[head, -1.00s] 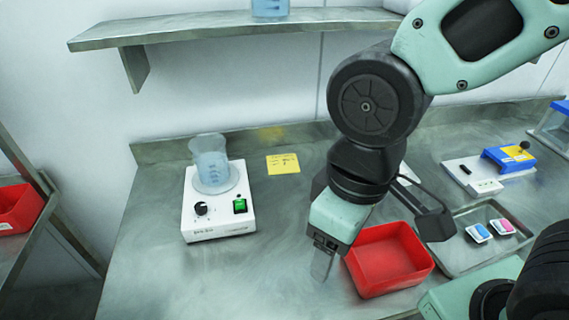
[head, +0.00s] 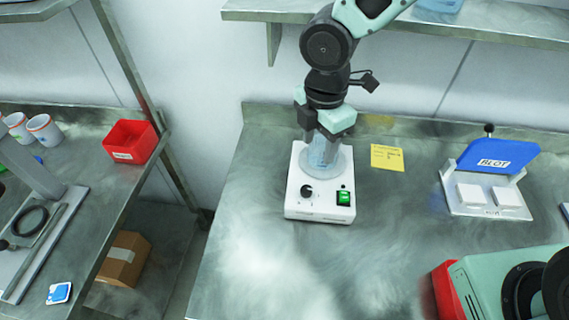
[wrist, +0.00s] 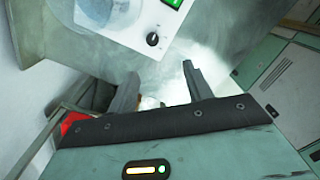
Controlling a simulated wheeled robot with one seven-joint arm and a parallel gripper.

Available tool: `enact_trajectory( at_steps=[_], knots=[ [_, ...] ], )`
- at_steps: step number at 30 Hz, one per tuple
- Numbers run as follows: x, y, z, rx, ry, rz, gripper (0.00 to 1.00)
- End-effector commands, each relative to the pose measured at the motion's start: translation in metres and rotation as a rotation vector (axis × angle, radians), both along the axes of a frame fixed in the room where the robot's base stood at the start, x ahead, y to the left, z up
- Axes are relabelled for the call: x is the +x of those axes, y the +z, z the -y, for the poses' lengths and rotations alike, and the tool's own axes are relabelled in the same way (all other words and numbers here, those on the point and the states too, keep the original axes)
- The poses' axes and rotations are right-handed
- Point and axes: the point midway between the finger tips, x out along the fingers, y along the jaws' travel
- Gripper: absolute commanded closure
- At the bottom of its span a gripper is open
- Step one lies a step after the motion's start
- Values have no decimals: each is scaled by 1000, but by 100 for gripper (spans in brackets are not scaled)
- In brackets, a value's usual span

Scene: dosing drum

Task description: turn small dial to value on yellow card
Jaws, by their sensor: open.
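The white device (head: 320,213) stands on the steel bench and carries a clear bluish beaker (head: 322,153) on its round plate. Its small black dial (head: 306,191) is on the front left of its top, beside a green switch (head: 343,198). The dial also shows in the wrist view (wrist: 153,40), with a light pointer mark. The yellow card (head: 387,158) lies right of the device; its writing is too small to read surely. My gripper (head: 322,135) is open and empty, at the beaker and partly covering it. In the wrist view the dial lies beyond the fingertips, apart from them.
A blue-lidded device marked BLOT (head: 495,158) stands at right. A red bin (head: 446,290) is partly hidden by my own body. A shelf (head: 440,25) hangs above the bench. The bench in front of the white device is clear. A side rack holds another red bin (head: 130,142).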

Motion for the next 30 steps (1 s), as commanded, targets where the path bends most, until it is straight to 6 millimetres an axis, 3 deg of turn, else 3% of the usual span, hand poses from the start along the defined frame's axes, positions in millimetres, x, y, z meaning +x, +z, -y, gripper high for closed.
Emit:
enact_trajectory(
  at_steps=[8, 30],
  knots=[
    [10, -17, -3, 9, 84, 1, 50],
    [9, -158, -3, 8, 80, 1, 50]
  ],
)
